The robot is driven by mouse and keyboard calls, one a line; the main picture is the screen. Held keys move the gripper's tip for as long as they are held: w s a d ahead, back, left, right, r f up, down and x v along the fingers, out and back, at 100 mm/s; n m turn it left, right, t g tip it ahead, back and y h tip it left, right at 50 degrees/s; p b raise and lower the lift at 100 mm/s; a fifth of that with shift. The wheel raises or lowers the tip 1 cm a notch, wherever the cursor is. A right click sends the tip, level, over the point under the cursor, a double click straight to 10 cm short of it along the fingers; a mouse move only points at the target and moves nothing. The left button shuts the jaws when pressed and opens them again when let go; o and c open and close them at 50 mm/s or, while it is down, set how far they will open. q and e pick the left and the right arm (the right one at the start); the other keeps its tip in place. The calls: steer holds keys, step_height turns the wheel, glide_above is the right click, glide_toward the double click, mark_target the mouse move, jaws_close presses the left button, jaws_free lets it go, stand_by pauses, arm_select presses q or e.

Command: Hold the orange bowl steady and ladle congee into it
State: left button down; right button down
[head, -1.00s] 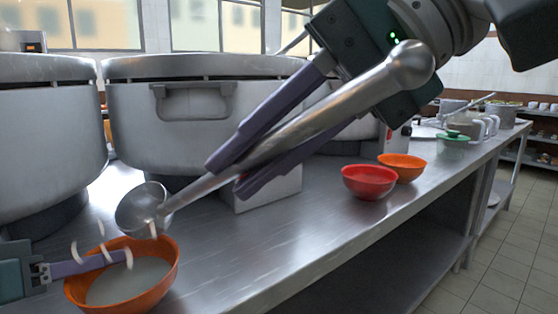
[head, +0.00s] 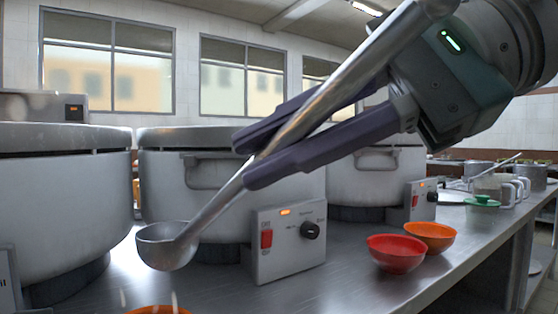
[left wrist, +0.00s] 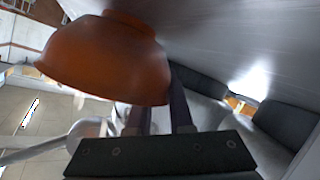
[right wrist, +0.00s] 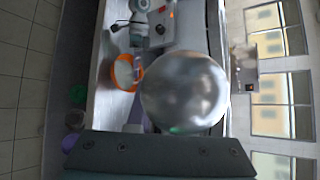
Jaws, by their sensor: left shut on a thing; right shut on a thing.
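My right gripper (head: 245,160) is shut on the handle of a steel ladle (head: 168,247), which slants down to the left. The ladle's cup hangs above the orange bowl (head: 160,310), whose rim only just shows at the bottom edge of the head view. The inside of the cup is mostly hidden. In the left wrist view my left gripper (left wrist: 165,110) is shut on the side of the orange bowl (left wrist: 105,62).
Large steel stockpots (head: 65,190) line the back of the steel counter (head: 330,280). A control box (head: 288,243) with a red switch stands behind the ladle. A red bowl (head: 396,253) and another orange bowl (head: 430,236) sit to the right, with clear counter in front.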

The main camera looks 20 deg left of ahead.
arm_select(q)
steer(key=c, duration=0.7)
jaws_free()
steer(key=shift+c, duration=0.2)
steer(key=shift+s, duration=0.1)
steer(key=v, duration=1.2)
